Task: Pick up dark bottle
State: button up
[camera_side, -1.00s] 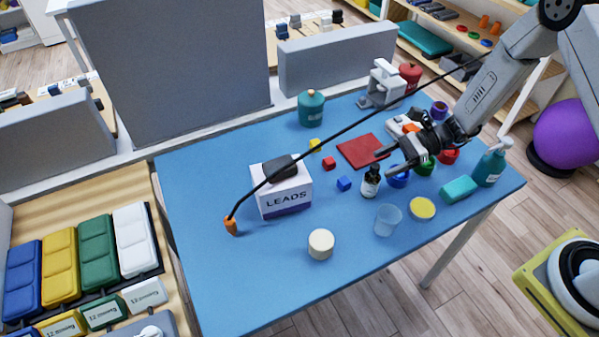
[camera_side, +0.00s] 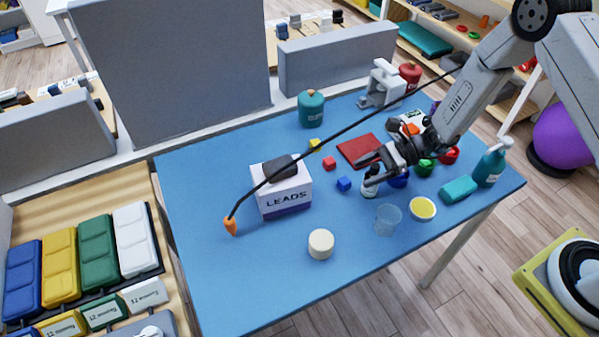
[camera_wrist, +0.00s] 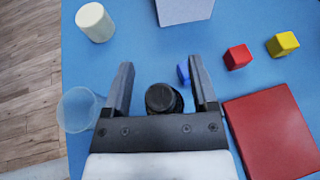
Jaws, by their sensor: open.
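The dark bottle (camera_side: 370,187) with a pale label stands upright on the blue table in the side view, its upper part hidden by my gripper. In the wrist view I see the dark bottle (camera_wrist: 161,98) from above, its black cap between my two fingers and near the palm edge. My gripper (camera_side: 366,166) is open around the top of the bottle. In the wrist view my gripper (camera_wrist: 160,80) shows a finger on each side, with gaps to the bottle.
A clear cup (camera_side: 388,220) stands close to the bottle, beside the left finger in the wrist view. A blue cube (camera_side: 344,184), a red cube (camera_side: 329,163) and a red mat (camera_side: 360,150) lie nearby. A long dark rod (camera_side: 330,141) slants over the LEADS box (camera_side: 288,196).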

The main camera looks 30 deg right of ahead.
grip_shut()
dwell(1.4)
